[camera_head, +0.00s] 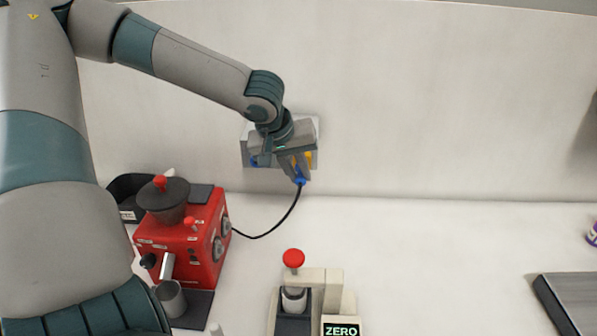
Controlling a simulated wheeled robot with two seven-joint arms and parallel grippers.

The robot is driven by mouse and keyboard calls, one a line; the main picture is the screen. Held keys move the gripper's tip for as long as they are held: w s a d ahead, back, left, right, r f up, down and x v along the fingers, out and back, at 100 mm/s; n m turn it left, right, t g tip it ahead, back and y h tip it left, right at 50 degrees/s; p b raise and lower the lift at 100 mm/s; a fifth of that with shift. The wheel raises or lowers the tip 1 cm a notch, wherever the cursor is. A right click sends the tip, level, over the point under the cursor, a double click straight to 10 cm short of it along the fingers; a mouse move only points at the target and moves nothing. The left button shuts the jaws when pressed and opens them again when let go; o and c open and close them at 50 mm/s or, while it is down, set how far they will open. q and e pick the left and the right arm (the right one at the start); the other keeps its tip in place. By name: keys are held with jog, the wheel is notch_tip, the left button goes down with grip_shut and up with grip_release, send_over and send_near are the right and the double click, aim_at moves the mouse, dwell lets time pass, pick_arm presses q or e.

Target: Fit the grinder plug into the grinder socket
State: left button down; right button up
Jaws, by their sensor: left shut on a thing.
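The blue grinder plug (301,182) is in the jaws of my left gripper (298,176), in front of the lower edge of a grey socket panel (316,128) on the back wall. A black cable (270,233) hangs from the plug and curves left to the red grinder (195,245). On the panel, a blue socket (253,161) shows to the left of my gripper and a yellow one (309,156) just to its right. Which is the grinder socket is not labelled. My wrist hides the middle of the panel. The plug appears apart from both sockets. My right gripper is out of view.
A metal cup (171,298) stands at the grinder's front. A beige device (333,284) with a red knob and a ZERO display stands at the bottom centre. A dark-edged grey slab (575,300) lies at the right. The white counter between them is clear.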

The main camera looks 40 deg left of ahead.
pick_arm(q)
jog(key=shift+s+d, duration=0.1)
dwell(0.3)
jog(key=shift+s+d+b, duration=0.95)
jog(key=shift+s+d, duration=0.35)
jog(key=shift+s, duration=0.25)
jog(key=shift+d, duration=0.1)
jog(key=shift+s+d+b, duration=0.45)
jog(key=shift+s+d, duration=0.15)
jog(key=shift+s, duration=0.2)
jog(key=shift+s+d+b, duration=0.45)
jog(key=shift+s+d, duration=0.15)
jog(key=shift+s, duration=0.15)
jog(key=shift+a+r, duration=0.1)
jog(key=shift+a, duration=0.05)
